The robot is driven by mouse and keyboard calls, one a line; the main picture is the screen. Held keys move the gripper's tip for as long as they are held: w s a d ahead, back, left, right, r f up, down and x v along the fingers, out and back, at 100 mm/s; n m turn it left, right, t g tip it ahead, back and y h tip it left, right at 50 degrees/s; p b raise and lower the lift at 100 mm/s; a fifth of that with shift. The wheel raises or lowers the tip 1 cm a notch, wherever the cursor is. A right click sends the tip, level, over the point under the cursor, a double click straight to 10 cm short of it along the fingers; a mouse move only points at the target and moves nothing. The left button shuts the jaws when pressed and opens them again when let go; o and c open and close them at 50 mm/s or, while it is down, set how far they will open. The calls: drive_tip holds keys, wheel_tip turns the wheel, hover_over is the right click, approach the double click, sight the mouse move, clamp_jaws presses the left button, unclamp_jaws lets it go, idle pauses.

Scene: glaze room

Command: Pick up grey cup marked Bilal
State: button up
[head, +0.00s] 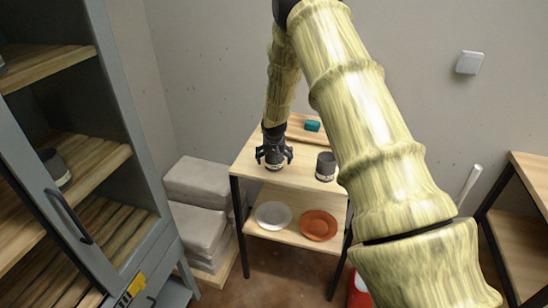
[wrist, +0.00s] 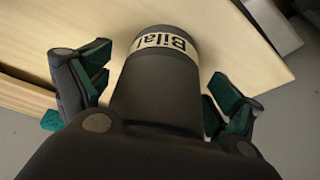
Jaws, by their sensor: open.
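The grey cup marked Bilal (wrist: 166,52) stands on the top of a small wooden table (head: 250,168). In the wrist view its white label with "Bilal" faces up in the picture. My gripper (head: 274,156) is at the cup in the head view, reaching down from above. In the wrist view the dark fingers with green pads of my gripper (wrist: 160,82) are spread on either side of the cup, with gaps showing. In the head view the fingers hide most of the cup (head: 273,167).
Another dark labelled cup (head: 325,166) stands to the right on the same table. A wooden tray (head: 296,133) with a teal block (head: 312,126) lies behind. A white plate (head: 273,215) and an orange plate (head: 318,225) are on the lower shelf. An open cabinet (head: 120,190) stands left.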

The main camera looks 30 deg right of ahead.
drive_tip(key=shift+w+f, duration=0.1)
drive_tip(key=shift+f, duration=0.2)
drive_tip(key=shift+r, duration=0.1)
drive_tip(key=c, duration=1.1)
